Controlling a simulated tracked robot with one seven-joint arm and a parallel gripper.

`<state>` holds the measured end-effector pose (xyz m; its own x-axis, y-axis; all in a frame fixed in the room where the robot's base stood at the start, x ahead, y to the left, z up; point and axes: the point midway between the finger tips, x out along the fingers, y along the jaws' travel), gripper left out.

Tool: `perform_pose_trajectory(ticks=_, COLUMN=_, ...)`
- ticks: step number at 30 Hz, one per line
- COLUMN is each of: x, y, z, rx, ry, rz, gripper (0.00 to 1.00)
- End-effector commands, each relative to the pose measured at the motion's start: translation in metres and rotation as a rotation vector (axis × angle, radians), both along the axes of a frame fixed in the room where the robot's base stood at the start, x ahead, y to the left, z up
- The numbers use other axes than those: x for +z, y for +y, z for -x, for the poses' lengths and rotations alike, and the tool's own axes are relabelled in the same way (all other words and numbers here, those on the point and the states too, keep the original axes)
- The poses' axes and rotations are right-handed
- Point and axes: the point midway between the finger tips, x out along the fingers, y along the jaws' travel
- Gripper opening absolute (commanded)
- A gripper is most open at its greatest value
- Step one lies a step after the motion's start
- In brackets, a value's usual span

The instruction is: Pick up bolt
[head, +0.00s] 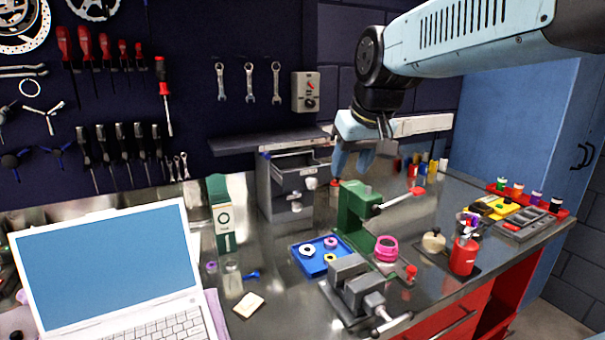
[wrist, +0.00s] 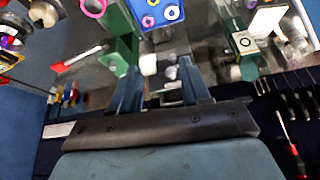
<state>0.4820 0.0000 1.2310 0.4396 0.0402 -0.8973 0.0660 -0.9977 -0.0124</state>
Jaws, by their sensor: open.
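No bolt is clear in either view. A small blue piece (head: 251,275), perhaps a bolt or a valve part, lies on the bench beside a clear jar; it is too small to tell. My gripper (head: 350,178) is open and points down, above and behind the green press (head: 351,212) in the head view. In the wrist view my gripper (wrist: 158,78) shows two blue fingers apart. A white round piece (wrist: 148,64) appears near the space between the fingertips; I cannot tell its distance. No held object shows.
A blue tray (head: 304,264) with rings, a grey vise (head: 352,287) and a pink ring stack (head: 386,248) stand near the press. A drawer cabinet (head: 277,190) with an open drawer stands behind. A laptop (head: 105,270) fills the left; a red cup (head: 463,256) stands right.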

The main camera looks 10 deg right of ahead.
Motion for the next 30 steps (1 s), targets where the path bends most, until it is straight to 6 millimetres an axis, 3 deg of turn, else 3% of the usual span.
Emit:
perform_pose_trajectory(ticks=7, x=0.024, y=-0.004, z=-0.073, rx=0.042, ry=0.027, rz=-0.001, gripper=0.22)
perform_pose_trajectory(ticks=18, x=0.039, y=-0.009, z=-0.178, rx=0.102, ry=0.055, rz=0.013, gripper=0.22)
perform_pose_trajectory(ticks=24, x=0.04, y=-0.01, z=-0.206, rx=0.12, ry=0.061, rz=0.02, gripper=0.22)
perform_pose_trajectory(ticks=30, x=0.026, y=-0.01, z=-0.215, rx=0.122, ry=0.065, rz=0.021, gripper=0.22)
